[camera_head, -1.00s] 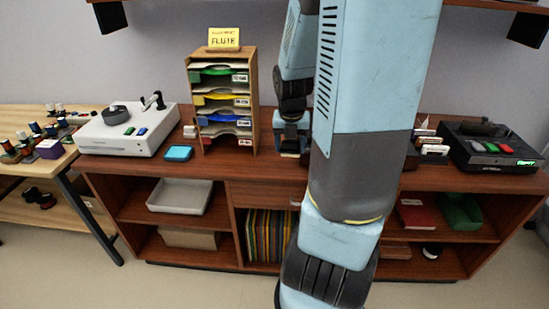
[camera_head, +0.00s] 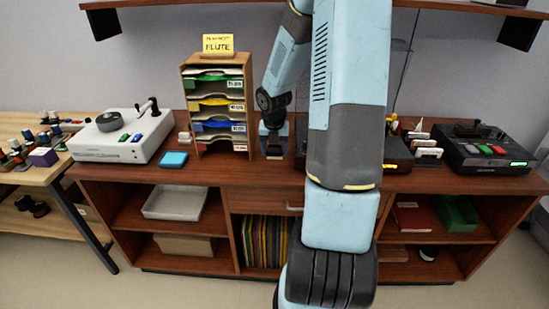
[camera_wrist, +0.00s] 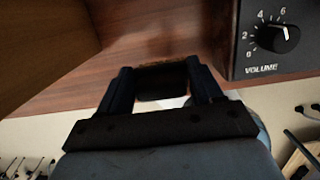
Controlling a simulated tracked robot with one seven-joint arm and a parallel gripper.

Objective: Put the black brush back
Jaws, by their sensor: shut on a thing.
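My gripper (camera_head: 273,141) points down over the cabinet top, just right of the wooden sorting rack. In the wrist view my gripper (camera_wrist: 161,78) is shut on a small block-like thing (camera_wrist: 162,84), dark with a tan-brown upper edge. I take it to be the black brush; its bristles cannot be made out. In the head view its lower end shows small beneath the fingers, close to the cabinet top. I cannot tell whether it touches. My arm hides part of the cabinet top to the right of the gripper.
The wooden rack (camera_head: 186,112) stands close left of my gripper. A black box with a volume dial (camera_wrist: 279,36) is close right in the wrist view. A white turntable (camera_head: 105,149), blue pad (camera_head: 173,159) and black recorder (camera_head: 487,164) stand farther off on the cabinet top (camera_head: 235,171).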

